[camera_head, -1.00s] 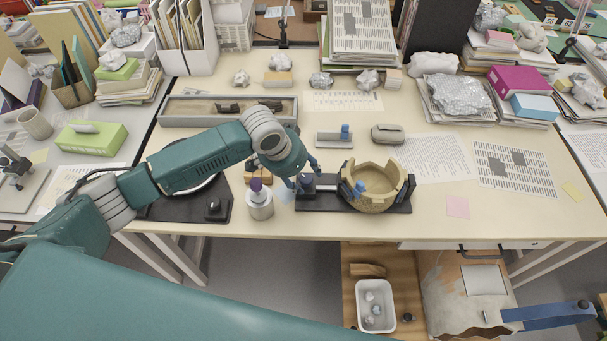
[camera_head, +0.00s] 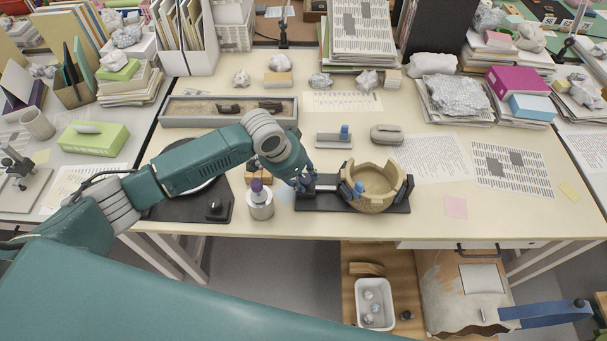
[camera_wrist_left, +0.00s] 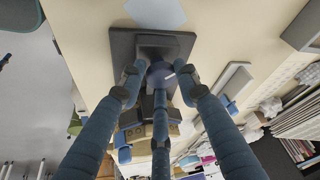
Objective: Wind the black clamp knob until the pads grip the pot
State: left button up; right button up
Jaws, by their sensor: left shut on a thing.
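My left gripper (camera_head: 303,186) is at the left end of the clamp, beside the pot. In the left wrist view its fingers (camera_wrist_left: 160,84) close around the dark clamp knob (camera_wrist_left: 159,71), above the base plate (camera_wrist_left: 183,45). The knob is mostly hidden by the gripper in the head view. Whether both pads touch the pot is unclear. My right gripper is out of view.
A white pot with a purple top (camera_head: 260,203) stands close left of the clamp. A small tray with a blue-topped item (camera_head: 335,140) and a grey case (camera_head: 387,134) lie behind. A long sand tray (camera_head: 190,111) is farther back. Paper sheets lie to the right.

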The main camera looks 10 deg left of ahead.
pick_arm(q)
jog(key=shift+w+r, duration=0.15)
jog(key=shift+w, duration=0.05)
jog(key=o, duration=1.1)
jog(key=v, duration=1.2)
